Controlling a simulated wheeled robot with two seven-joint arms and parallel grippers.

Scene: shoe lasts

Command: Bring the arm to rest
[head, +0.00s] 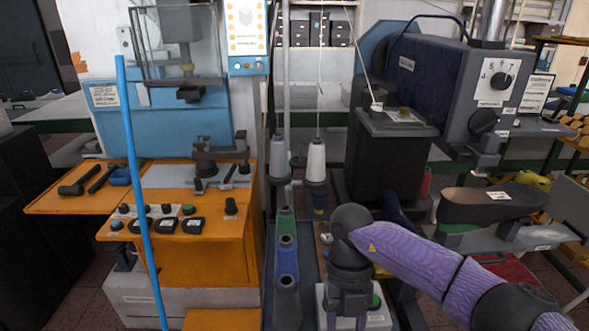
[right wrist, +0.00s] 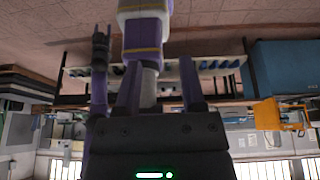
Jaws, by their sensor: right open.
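My right arm (head: 420,260), in a purple sleeve, comes in from the lower right of the head view. Its dark wrist bends down in front of the machines, and the right gripper (head: 346,312) points down at the bottom edge. In the right wrist view the right gripper (right wrist: 158,64) is open, its two fingers apart, and I see nothing held between them. That view is upside down. A dark two-pronged shape that looks like my left gripper (right wrist: 101,45) hangs there beside my purple and white body; its jaw state is unclear. The left arm does not show in the head view.
An orange and blue machine (head: 190,250) with knobs stands left, behind a thin blue upright pole (head: 140,190). A dark machine (head: 440,80) stands right.

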